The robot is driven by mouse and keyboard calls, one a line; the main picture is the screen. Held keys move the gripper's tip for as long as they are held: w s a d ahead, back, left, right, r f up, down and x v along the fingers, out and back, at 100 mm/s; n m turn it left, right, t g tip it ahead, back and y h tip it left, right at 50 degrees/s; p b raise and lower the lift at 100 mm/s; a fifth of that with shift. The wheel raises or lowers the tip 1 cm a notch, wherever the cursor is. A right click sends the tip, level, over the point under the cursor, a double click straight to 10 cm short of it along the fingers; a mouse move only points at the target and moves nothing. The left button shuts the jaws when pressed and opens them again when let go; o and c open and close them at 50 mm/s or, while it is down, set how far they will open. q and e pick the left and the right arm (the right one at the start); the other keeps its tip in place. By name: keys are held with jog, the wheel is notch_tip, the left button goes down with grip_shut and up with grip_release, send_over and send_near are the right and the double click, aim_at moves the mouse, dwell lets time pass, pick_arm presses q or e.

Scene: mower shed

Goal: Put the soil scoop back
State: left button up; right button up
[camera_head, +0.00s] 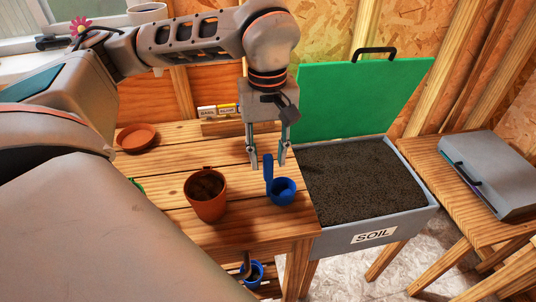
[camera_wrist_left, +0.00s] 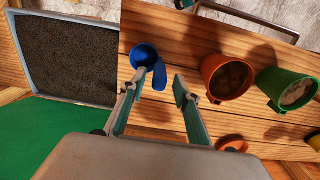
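The blue soil scoop (camera_head: 284,193) rests on the wooden table near its right edge, its handle standing up. It also shows in the left wrist view (camera_wrist_left: 145,55), with its handle pointing toward the gap between my fingers. My left gripper (camera_head: 268,160) is open, fingers pointing down, with the handle's upper end between or just below the fingertips; whether they touch it I cannot tell. The gripper also shows in the left wrist view (camera_wrist_left: 160,80). The grey soil bin (camera_head: 408,219), labelled SOIL and filled with dark soil, stands right of the table. My right gripper is not in view.
A terracotta pot (camera_head: 206,208) with soil stands left of the scoop. A green pot (camera_wrist_left: 287,91) is beyond it. A saucer (camera_head: 137,138) lies farther back. The bin's green lid (camera_head: 362,97) stands open behind. A blue pot (camera_head: 252,274) sits below the tabletop.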

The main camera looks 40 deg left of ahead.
pick_arm(q)
notch_tip(320, 180, up, 12)
jog(key=p, duration=0.1)
jog(key=shift+p, duration=0.3)
jog(key=shift+f, duration=0.1)
dwell(0.4)
